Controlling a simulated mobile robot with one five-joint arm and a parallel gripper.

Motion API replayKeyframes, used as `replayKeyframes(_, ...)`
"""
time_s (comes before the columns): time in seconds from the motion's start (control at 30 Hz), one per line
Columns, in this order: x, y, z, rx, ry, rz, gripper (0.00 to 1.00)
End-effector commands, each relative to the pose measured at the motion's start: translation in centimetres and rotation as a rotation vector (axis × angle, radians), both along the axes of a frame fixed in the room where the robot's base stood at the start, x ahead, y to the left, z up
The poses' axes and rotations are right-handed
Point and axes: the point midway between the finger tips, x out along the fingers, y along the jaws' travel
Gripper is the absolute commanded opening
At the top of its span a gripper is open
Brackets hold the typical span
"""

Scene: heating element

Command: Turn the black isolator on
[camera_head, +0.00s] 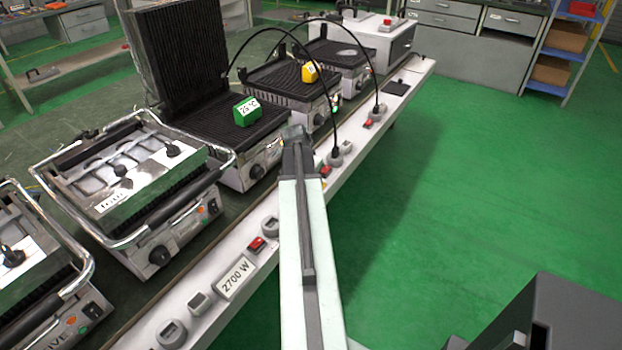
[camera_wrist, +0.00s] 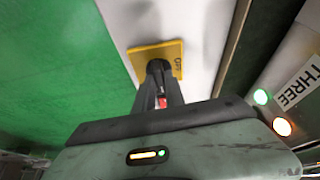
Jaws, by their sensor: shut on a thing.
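In the wrist view, the black isolator is a dark knob (camera_wrist: 157,66) on a square yellow plate (camera_wrist: 145,54). The letters "OFF" are printed near the plate's right edge. My gripper (camera_wrist: 158,74) has its two dark fingers around the knob, shut on it. The fingers cover much of the knob, so I cannot tell its exact turn. A small red patch shows between the fingers. In the head view, my gripper (camera_head: 294,137) is at the white bench edge, and my arm hides the isolator there.
Contact grills line the bench, one with a raised lid (camera_head: 177,55). A green block (camera_head: 247,111) and a yellow block (camera_head: 310,73) sit on them. A "2700 W" label (camera_head: 236,278) and red switches (camera_head: 257,245) are on the white strip. Green floor (camera_head: 430,190) at right is clear.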

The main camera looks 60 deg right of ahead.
Motion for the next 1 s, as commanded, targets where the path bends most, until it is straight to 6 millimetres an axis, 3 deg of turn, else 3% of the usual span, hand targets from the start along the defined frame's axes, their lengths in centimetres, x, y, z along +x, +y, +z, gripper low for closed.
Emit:
replayKeyframes(0.7,0.0,0.02,-0.02,0.002,0.0,-0.074,0.0)
replayKeyframes(0.73,0.0,0.02,-0.02,0.002,0.0,-0.074,0.2)
replayKeyframes(0.8,0.0,0.01,-0.02,0.002,-0.001,-0.072,0.36)
replayKeyframes(1.0,0.0,0.0,-0.01,0.001,-0.001,-0.072,0.36)
